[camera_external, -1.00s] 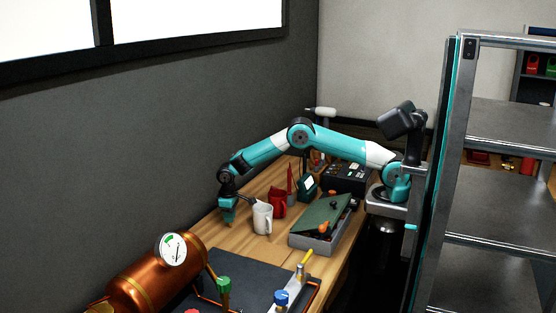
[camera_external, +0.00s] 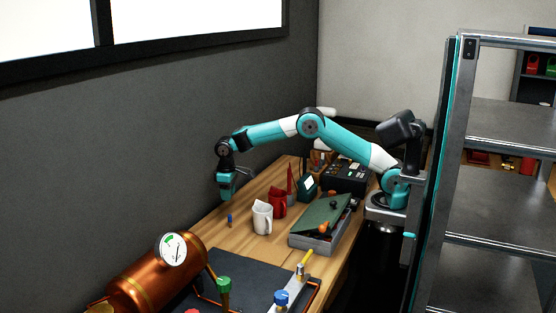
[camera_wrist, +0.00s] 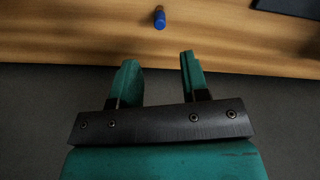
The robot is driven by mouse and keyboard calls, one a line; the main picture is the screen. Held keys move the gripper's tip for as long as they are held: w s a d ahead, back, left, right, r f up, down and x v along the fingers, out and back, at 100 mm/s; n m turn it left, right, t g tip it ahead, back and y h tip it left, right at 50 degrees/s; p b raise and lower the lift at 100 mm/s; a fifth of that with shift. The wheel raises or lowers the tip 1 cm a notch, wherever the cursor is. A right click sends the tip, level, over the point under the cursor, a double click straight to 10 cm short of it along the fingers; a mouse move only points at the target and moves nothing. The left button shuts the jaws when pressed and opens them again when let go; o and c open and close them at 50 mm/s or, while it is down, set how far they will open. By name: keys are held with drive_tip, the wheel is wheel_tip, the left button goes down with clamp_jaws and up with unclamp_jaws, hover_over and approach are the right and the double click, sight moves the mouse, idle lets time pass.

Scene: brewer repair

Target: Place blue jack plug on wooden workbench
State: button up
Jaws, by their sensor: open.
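The blue jack plug (camera_external: 229,220) stands upright on the wooden workbench (camera_external: 200,230), near the wall-side edge and left of the white mug. In the wrist view the plug (camera_wrist: 160,18) shows at the top, beyond the fingertips, with bare wood around it. My gripper (camera_external: 226,199) is above the plug and apart from it. In the wrist view my gripper (camera_wrist: 157,58) has its two teal fingers spread with nothing between them.
A white mug (camera_external: 262,218) and a red mug (camera_external: 278,202) stand right of the plug. A grey toolbox with a green lid (camera_external: 320,217) lies further right. A copper boiler with a gauge (camera_external: 155,279) and a dark mat (camera_external: 245,281) are in front.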

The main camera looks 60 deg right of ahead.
drive_tip(key=s+d+r+n+y, duration=0.1)
drive_tip(key=s+d+r, duration=0.1)
drive_tip(key=s+r, duration=0.5)
drive_tip(key=s+d+r+n+y, duration=0.1)
drive_tip(key=s+r, duration=0.4)
drive_tip(key=s, duration=0.5)
drive_tip(key=s+d+n+y, duration=0.1)
drive_tip(key=s, duration=1)
drive_tip(key=s+d+f+n+y, duration=0.1)
drive_tip(key=s, duration=1)
drive_tip(key=shift+d+f, duration=0.25)
drive_tip(key=shift+f, duration=0.05)
